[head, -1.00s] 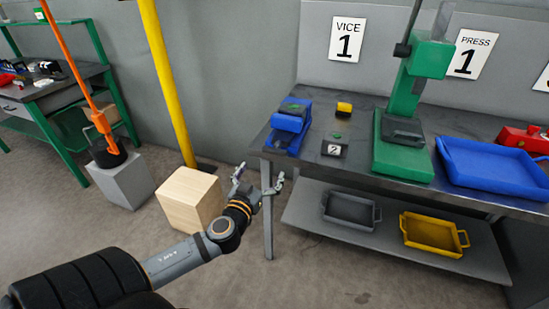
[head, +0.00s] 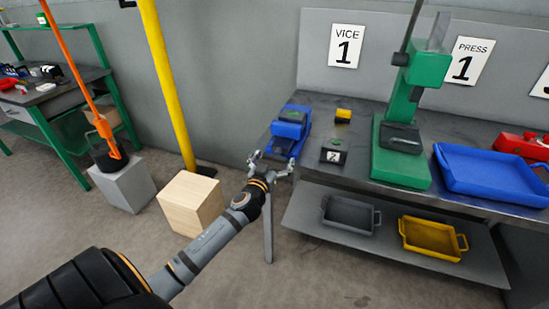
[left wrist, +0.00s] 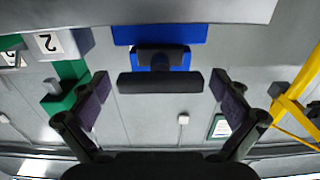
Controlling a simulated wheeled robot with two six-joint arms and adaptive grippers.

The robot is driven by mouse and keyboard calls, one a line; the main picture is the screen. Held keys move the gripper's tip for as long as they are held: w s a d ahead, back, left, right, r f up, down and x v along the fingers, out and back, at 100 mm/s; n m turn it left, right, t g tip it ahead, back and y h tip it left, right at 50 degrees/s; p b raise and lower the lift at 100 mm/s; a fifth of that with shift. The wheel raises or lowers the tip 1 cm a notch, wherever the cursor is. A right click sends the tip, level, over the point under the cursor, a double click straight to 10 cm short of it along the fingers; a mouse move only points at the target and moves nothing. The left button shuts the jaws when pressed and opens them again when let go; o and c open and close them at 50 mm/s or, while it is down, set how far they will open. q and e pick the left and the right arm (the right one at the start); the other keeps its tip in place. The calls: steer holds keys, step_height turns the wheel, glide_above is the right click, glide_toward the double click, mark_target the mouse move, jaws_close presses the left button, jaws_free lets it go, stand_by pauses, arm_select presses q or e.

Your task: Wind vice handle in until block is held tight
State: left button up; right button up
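The blue vice (head: 292,122) sits at the left end of the bench, under the VICE 1 sign. In the left wrist view, its blue body (left wrist: 160,35) is at the top, with a dark horizontal handle bar (left wrist: 159,82) in front of it. My left gripper (head: 271,163) is at the vice's front end, beyond the bench edge. Its fingers (left wrist: 162,95) are spread wide on either side of the bar, with gaps, and hold nothing. A small yellow block (head: 343,115) lies on the bench right of the vice. I cannot make out a block between the jaws. My right gripper is out of view.
Grey (head: 348,214) and yellow (head: 432,237) trays lie on the lower shelf. A wooden cube (head: 190,203) and yellow post (head: 168,80) stand left.

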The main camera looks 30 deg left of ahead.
arm_select(q)
steer(key=c, duration=1)
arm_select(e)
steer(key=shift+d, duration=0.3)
arm_select(q)
steer(key=shift+c, duration=0.2)
steer(key=m, duration=0.5)
steer(key=shift+m, duration=0.4)
steer(key=m+p, duration=0.1)
steer(key=m, duration=0.4)
steer(key=m+p, duration=0.1)
steer(key=m, duration=0.3)
steer(key=shift+d, duration=0.1)
steer(key=m+p, duration=0.1)
steer(key=m, duration=0.2)
steer(key=shift+m, duration=0.3)
steer(key=m+p, duration=0.1)
steer(key=m, duration=0.2)
steer(key=shift+m, duration=0.3)
steer(key=shift+f+m+p, duration=0.2)
steer(key=shift+m+p, duration=0.3)
steer(key=shift+m, duration=1.3)
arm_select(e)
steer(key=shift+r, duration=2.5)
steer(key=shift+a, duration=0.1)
